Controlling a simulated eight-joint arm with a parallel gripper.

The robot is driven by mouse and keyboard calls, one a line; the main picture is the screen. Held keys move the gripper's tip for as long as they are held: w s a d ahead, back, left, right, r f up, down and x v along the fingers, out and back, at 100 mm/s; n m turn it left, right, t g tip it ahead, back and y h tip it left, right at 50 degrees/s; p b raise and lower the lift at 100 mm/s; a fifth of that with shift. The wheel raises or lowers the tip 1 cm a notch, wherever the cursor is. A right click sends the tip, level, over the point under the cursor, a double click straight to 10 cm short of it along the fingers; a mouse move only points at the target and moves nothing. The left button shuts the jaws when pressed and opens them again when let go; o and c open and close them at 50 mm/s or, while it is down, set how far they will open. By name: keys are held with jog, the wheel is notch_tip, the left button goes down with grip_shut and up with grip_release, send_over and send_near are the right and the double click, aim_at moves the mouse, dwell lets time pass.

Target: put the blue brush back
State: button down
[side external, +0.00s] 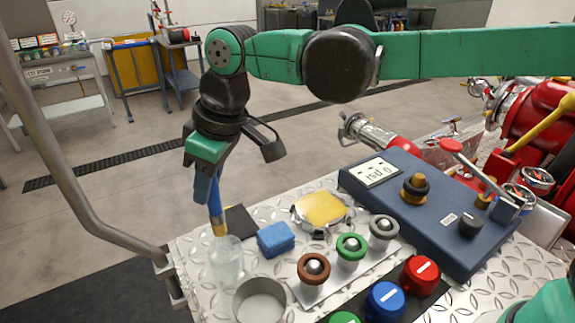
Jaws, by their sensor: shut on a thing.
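The blue brush (215,200) hangs nearly upright, with its blue handle up and a tan ferrule low down. My gripper (205,172) points down and is shut on its handle. The brush's lower end is at the mouth of a clear jar (227,265) on the metal plate's left edge. I cannot tell how far its bristles are inside the jar.
A blue sponge (276,240), a yellow pad in a metal dish (322,209) and an open metal tin (260,301) stand close by. Several coloured knobs (351,248) are to the right. A blue console (433,212) with a display stands behind. A grey rail (75,150) runs at the left.

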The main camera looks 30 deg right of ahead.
aim_at(220, 221)
notch_tip(220, 221, down, 8)
jog(key=shift+f, duration=0.2)
dwell(0.3)
jog(key=shift+f, duration=0.2)
jog(key=c, duration=0.7)
grip_release()
jog(key=shift+o, duration=0.2)
jog(key=v, duration=1.2)
jog(key=s+d+f+m+t+h, duration=0.1)
jog(key=s+d+f+m, duration=0.1)
jog(key=d, duration=0.5)
jog(key=s+d+f+m+t, duration=0.1)
jog(key=s+d+m+t, duration=0.1)
jog(key=d+m, duration=0.2)
jog(key=s+d+f+m+t+h, duration=0.1)
jog(key=s+d+f+m, duration=0.1)
jog(key=d, duration=0.8)
jog(key=shift+s+f+m+t+h, duration=0.3)
jog(key=shift+s+m, duration=0.05)
jog(key=shift+m, duration=0.15)
